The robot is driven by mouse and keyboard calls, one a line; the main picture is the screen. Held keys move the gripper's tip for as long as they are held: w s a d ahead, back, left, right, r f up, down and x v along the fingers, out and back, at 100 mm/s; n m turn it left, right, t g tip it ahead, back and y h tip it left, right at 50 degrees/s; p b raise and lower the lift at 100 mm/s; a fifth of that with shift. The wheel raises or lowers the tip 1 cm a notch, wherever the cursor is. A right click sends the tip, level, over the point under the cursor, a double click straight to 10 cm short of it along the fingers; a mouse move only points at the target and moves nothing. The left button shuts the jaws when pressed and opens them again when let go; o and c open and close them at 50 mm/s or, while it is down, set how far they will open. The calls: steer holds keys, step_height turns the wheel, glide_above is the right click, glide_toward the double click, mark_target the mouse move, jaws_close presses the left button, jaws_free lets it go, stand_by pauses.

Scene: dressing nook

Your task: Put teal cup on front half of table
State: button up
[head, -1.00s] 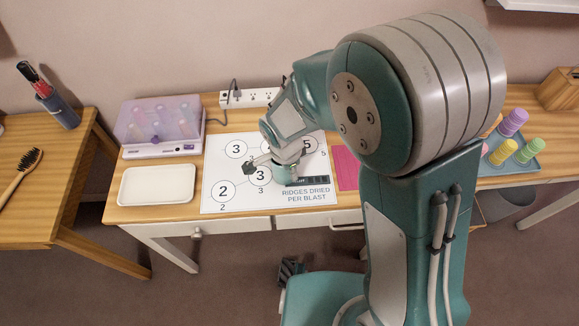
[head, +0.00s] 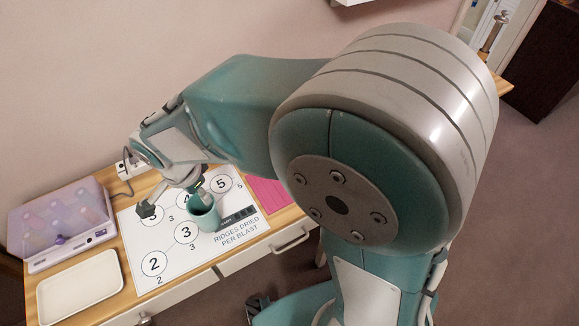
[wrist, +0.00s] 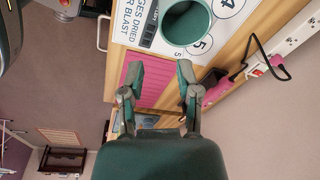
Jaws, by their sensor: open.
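The teal cup (head: 204,213) stands upright on the white numbered chart on the table (head: 228,262), beside the lower circle marked 3 and close to the dark strip. Its open rim and empty-looking inside also show at the top of the wrist view (wrist: 187,22). My gripper (head: 172,199) is open, just behind and left of the cup in the head view. In the wrist view my two fingers (wrist: 160,73) are spread with nothing between them, and the cup lies beyond their tips. The arm hides part of the table's back.
A white tray (head: 82,287) and a clear lilac-lidded box (head: 62,222) stand on the table's left part. A pink mat (head: 268,193) lies right of the chart. A power strip with a black cable (wrist: 289,45) runs along the back. Drawer handles (head: 291,240) project at the front.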

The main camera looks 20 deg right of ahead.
steer(key=s+d+r+n+t, duration=0.1)
steer(key=s+d+r+n, duration=0.2)
steer(key=d, duration=0.4)
steer(key=s+d+r+n+t, duration=0.2)
steer(key=s+d+r+n, duration=0.2)
steer(key=d, duration=0.3)
steer(key=s+d+r+n+t, duration=0.1)
steer(key=s+d+r+n, duration=0.2)
steer(key=d+r, duration=0.2)
steer(key=d, duration=0.3)
steer(key=shift+s+r+n+y, duration=0.3)
steer(key=shift+s+y, duration=0.05)
steer(key=shift+y, duration=0.05)
steer(key=shift+d, duration=0.15)
steer(key=shift+r, duration=0.3)
